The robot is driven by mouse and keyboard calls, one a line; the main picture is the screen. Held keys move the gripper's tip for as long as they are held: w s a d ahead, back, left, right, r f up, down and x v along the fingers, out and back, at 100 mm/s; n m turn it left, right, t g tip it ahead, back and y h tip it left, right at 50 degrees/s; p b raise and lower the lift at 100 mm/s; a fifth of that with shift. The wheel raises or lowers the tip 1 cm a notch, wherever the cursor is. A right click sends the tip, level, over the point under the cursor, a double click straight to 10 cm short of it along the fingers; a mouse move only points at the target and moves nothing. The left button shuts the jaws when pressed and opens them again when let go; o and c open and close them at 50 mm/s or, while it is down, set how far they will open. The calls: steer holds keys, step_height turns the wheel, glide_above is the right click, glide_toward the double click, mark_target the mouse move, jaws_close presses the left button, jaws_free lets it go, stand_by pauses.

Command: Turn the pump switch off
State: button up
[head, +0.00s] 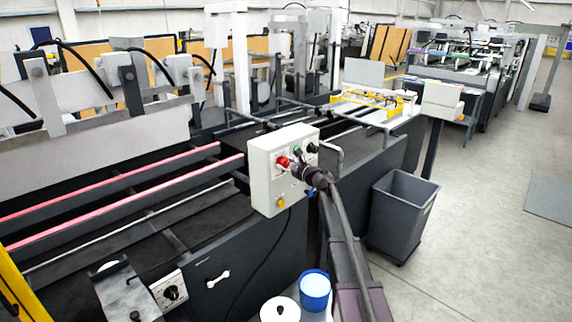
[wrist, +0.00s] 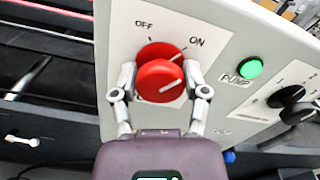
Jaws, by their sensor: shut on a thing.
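The pump switch is a round red knob (wrist: 158,82) on a pale control box (head: 265,180), with OFF printed at its upper left and ON at its upper right. The white line on the knob slants up to the right, toward ON. It also shows red in the head view (head: 282,161). My gripper (wrist: 160,76) is shut on the knob, one finger on each side. The base of the knob is partly hidden behind its front. A lit green lamp (wrist: 250,68) labelled PUMP sits to its right.
A black rotary knob (wrist: 287,96) is on the same panel, right of the lamp. A yellow button (head: 281,202) is low on the box. A grey bin (head: 402,212) stands to the right on the floor. A blue-rimmed tub (head: 314,292) is below the box.

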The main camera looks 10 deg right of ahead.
steer(key=shift+w+n, duration=0.1)
steer(key=shift+n, duration=0.2)
steer(key=n, duration=0.6)
steer(key=shift+n, duration=0.4)
steer(key=n, duration=0.6)
steer(key=shift+f+n, duration=0.15)
steer(key=shift+n, duration=0.15)
steer(key=o, duration=1.1)
steer(key=shift+a, duration=0.1)
steer(key=shift+o, duration=0.2)
steer(key=shift+s, duration=0.2)
